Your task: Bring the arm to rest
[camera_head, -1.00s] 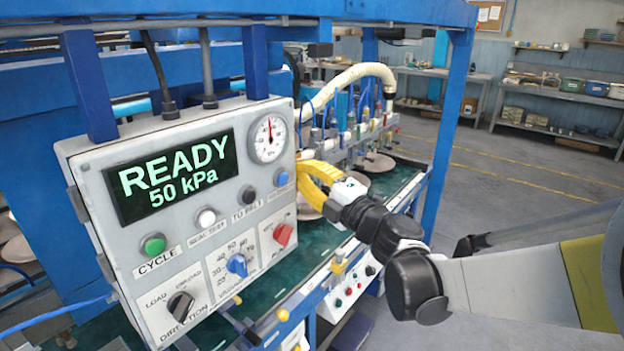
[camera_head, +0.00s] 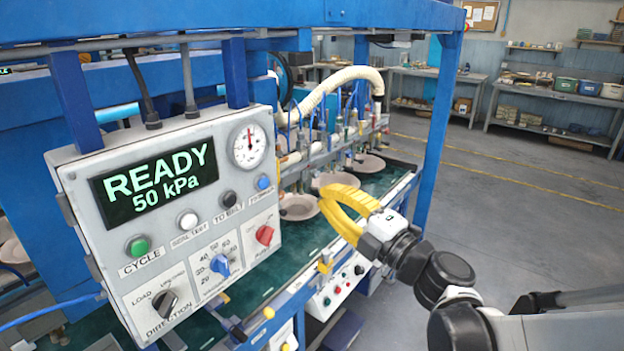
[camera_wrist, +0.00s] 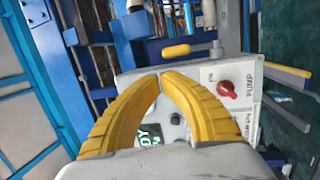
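My gripper (camera_head: 326,198) has yellow fingers and hangs in open air to the right of the grey control panel (camera_head: 100,240), in front of the green conveyor. In the wrist view its fingertips (camera_wrist: 160,77) meet, with nothing between them. The panel also shows behind the fingers in the wrist view (camera_wrist: 205,108), and the gripper appears clear of it. The display (camera_head: 155,182) reads READY, 50 kPa. My arm reaches in from the lower right and is bent at the wrist.
The panel carries a green button (camera_head: 138,246), a blue knob (camera_head: 220,265), a red knob (camera_head: 264,235) and a black knob (camera_head: 165,302). Plates (camera_head: 298,207) lie on the green conveyor (camera_head: 395,180). A blue post (camera_head: 438,130) stands behind my arm. Open floor lies right.

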